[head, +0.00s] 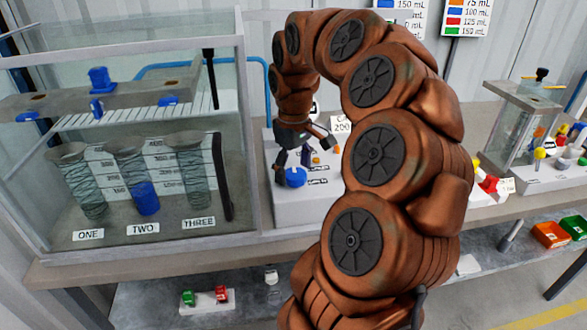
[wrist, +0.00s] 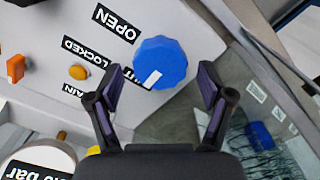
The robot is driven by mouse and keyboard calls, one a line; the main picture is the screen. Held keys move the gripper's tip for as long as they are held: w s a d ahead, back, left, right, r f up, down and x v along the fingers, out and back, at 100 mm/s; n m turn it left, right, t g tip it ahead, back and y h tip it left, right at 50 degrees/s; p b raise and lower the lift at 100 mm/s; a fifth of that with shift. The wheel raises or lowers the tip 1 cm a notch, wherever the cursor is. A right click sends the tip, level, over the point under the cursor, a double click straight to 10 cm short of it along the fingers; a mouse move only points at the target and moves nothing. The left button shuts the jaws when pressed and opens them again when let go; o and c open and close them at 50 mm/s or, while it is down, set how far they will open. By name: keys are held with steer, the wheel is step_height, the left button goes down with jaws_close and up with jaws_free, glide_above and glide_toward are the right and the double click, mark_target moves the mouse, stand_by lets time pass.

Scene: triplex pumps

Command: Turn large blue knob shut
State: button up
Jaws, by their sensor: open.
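The large blue knob (wrist: 160,62) is a faceted round dial with a white mark at its lower left edge. It is mounted on a light grey panel (wrist: 190,30). The fingers look apart from the knob. In the head view my gripper (head: 303,160) hangs just above the knob, and my arm hides part of the box.
Labels reading OPEN (wrist: 116,22) and LOCKED (wrist: 84,50) sit beside the knob, with an orange button (wrist: 78,72) nearby. A glass tank (head: 120,140) with three coiled cylinders stands close on the left. Another pump unit (head: 520,130) stands at the right.

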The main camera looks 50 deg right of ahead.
mark_target(294, 172)
step_height(294, 172, up, 12)
stand_by(0.7)
steer(key=shift+f, duration=0.1)
stand_by(0.5)
